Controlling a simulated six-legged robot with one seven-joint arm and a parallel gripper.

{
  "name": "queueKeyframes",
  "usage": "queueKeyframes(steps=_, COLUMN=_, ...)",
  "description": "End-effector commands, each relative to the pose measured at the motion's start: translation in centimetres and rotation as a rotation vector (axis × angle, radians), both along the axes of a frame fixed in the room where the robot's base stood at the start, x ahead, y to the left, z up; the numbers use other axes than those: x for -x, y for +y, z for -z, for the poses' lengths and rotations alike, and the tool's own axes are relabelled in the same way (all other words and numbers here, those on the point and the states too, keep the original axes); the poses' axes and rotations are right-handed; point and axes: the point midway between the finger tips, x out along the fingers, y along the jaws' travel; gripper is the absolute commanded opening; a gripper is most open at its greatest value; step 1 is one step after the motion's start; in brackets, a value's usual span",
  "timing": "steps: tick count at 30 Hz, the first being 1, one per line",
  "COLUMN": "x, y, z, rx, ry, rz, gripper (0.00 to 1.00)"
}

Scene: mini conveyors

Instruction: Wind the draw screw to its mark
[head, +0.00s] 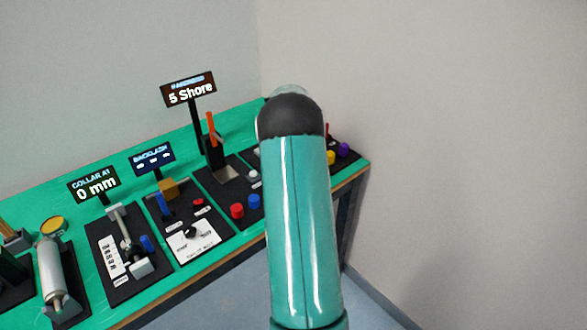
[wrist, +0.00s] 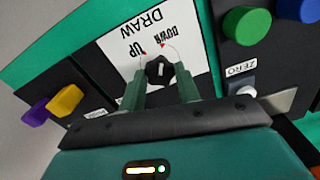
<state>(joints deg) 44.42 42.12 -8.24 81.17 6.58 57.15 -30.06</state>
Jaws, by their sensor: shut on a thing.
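A small black knob (wrist: 160,68) with a white pointer line sits on a white plate (wrist: 125,38) printed DRAW, UP and DOWN, seen upside down in the wrist view. Two thin arcs with red tips curve beside the UP and DOWN words. My gripper (wrist: 161,80) has its two green fingers on either side of the knob and is shut on it. The pointer stands nearly upright in the picture. In the head view my teal arm hides the gripper and this knob. I cannot make out a mark for the screw in either view.
Yellow (wrist: 66,100) and purple (wrist: 35,112) buttons lie left of the plate; green (wrist: 247,25) and blue (wrist: 300,8) ones lie right, with a white button (wrist: 242,90) labelled ZERO. A display (head: 189,91) reads 5 Shore; another (head: 94,186) reads 0 mm. Grey wall lies right.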

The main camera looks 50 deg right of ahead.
Motion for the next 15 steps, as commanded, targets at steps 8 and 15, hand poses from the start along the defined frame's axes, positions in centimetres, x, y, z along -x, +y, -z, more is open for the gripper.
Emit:
queueKeyframes(steps=8, x=-0.03, y=0.05, z=-0.03, rx=0.000, ry=0.000, rz=-0.007, gripper=0.10)
queueKeyframes(steps=15, x=-0.03, y=0.04, z=-0.02, rx=0.000, ry=0.000, rz=-0.006, gripper=0.54)
